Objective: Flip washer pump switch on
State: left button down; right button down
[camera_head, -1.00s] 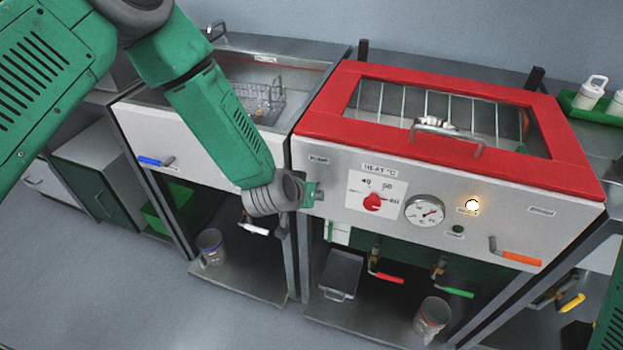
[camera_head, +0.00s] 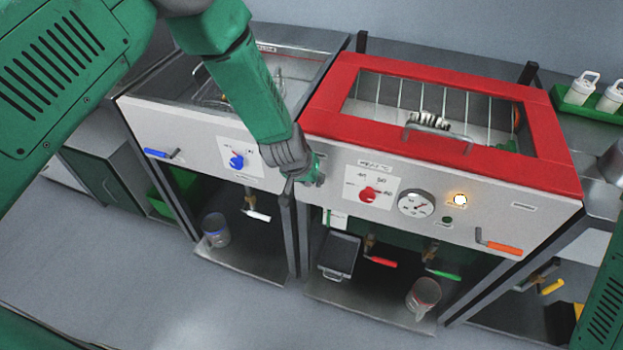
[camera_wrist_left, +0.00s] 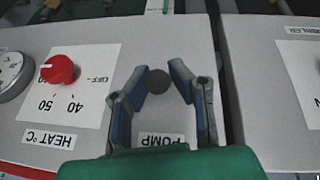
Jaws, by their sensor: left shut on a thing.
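The washer (camera_head: 330,150) with the red-framed lid has a light front panel. The pump switch (camera_wrist_left: 158,81) is a small dark round piece on that panel, above an upside-down PUMP label (camera_wrist_left: 165,139) in the left wrist view. My left gripper (camera_head: 319,180) is at the panel's left end, left of the red heat knob (camera_head: 367,194). In the wrist view its two fingers (camera_wrist_left: 159,69) stand on either side of the pump switch, shut on it. In the head view the gripper hides the switch. Whether the switch is on or off cannot be told. My right gripper is out of view.
A gauge (camera_head: 416,204), a lit yellow lamp (camera_head: 460,200) and an orange handle (camera_head: 498,246) sit farther right on the panel. Left of the gripper is another unit with a blue knob (camera_head: 237,161). Red (camera_head: 383,262) and green (camera_head: 443,274) valve handles hang below.

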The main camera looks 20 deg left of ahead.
pick_arm(q)
jog(key=shift+w+r, duration=0.25)
jog(key=shift+w, duration=0.1)
jog(key=c, duration=1.4)
grip_release()
jog(key=shift+c, duration=0.2)
jog(key=shift+s+f, duration=0.1)
jog(key=shift+f, duration=0.05)
jog(key=v, duration=1.2)
jog(key=shift+f, duration=0.1)
